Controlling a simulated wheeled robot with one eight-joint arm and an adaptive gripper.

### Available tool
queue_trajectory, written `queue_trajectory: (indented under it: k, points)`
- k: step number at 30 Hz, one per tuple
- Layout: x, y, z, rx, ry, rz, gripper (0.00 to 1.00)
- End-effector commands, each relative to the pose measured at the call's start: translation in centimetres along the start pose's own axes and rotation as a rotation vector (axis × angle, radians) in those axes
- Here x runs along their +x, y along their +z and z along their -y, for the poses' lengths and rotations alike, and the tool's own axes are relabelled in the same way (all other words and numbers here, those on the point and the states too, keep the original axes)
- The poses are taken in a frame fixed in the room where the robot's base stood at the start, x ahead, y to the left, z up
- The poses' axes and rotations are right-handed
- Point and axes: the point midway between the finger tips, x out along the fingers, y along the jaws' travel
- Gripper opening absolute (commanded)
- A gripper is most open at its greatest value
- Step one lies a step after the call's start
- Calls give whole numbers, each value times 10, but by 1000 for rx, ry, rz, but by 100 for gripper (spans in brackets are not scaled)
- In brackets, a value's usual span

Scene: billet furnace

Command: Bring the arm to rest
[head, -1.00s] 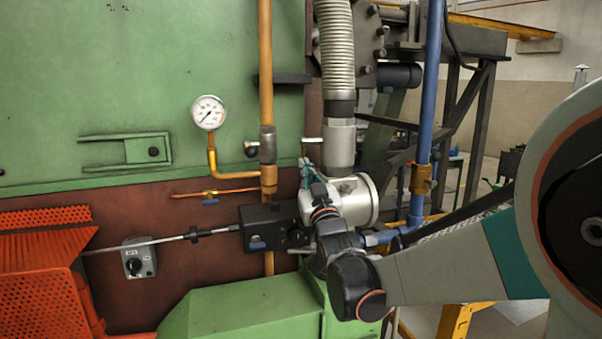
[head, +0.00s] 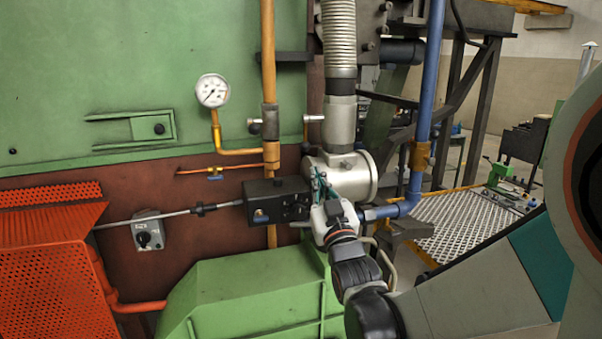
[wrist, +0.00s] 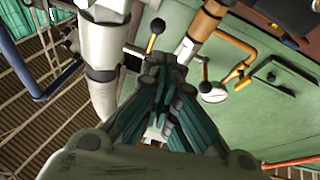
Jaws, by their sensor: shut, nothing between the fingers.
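My gripper (head: 318,180) is at the middle of the head view, in front of the silver cylindrical housing (head: 350,178) and just right of the black actuator box (head: 278,200). Its teal fingers point up. In the wrist view the fingers of my gripper (wrist: 162,88) come together with nothing held between them. Whether the fingertips touch the housing cannot be told. My arm runs from the lower right of the head view up to the gripper.
A pressure gauge (head: 213,91), an orange pipe (head: 269,80) and a blue pipe (head: 428,110) stand around the gripper. A green cover (head: 250,290) lies below. An orange mesh guard (head: 45,290) is at left. A grated floor (head: 465,225) shows at right.

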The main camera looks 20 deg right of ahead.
Motion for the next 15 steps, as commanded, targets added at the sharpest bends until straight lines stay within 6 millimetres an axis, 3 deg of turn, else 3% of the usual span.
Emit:
queue_trajectory:
  k: [15]
  points:
    - [-3,3,1,3,-2,26,0]
